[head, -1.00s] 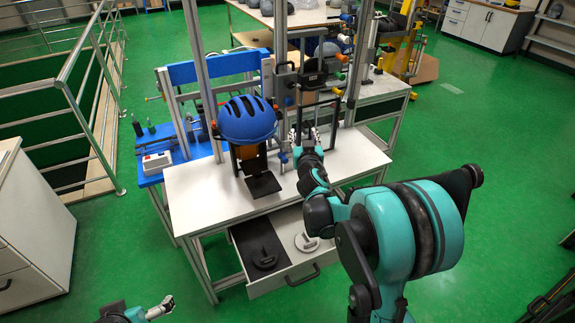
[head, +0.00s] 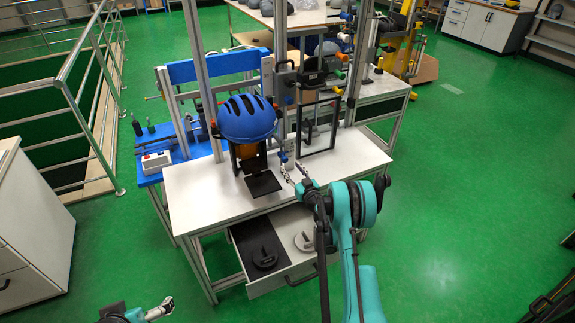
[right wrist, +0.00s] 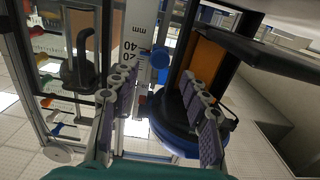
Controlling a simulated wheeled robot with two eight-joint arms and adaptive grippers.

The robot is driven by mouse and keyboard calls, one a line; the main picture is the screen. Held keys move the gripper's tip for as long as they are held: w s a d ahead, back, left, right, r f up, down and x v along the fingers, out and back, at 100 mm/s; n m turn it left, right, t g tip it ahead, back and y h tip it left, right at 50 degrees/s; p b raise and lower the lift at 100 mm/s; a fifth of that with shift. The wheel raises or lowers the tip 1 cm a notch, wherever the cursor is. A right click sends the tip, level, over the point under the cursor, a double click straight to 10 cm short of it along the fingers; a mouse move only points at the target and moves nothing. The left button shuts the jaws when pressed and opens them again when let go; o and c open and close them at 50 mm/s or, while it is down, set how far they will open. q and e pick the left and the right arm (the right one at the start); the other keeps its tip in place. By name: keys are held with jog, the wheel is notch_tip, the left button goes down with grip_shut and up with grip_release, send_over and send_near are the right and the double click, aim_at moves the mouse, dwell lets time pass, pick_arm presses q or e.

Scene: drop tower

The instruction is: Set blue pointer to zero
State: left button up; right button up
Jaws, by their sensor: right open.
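The blue pointer (head: 283,157) is a small blue piece low on the tower's upright, just right of the blue helmet (head: 247,119). In the right wrist view its round blue knob (right wrist: 160,58) sits beside a white millimetre scale (right wrist: 136,38), near the 20 mark; the exact reading is unclear. My right gripper (head: 294,174) is open and empty, in front of the pointer and apart from it. In the right wrist view its fingers (right wrist: 160,105) are spread, with the knob beyond them.
The helmet hangs above a black plate (head: 263,184) on the white table (head: 205,192). A black frame (head: 318,128) stands right of the pointer. The table's right part is clear.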

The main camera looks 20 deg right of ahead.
aim_at(286, 160)
jog(key=w+b, duration=0.1)
jog(key=w, duration=0.3)
jog(key=shift+w, duration=0.25)
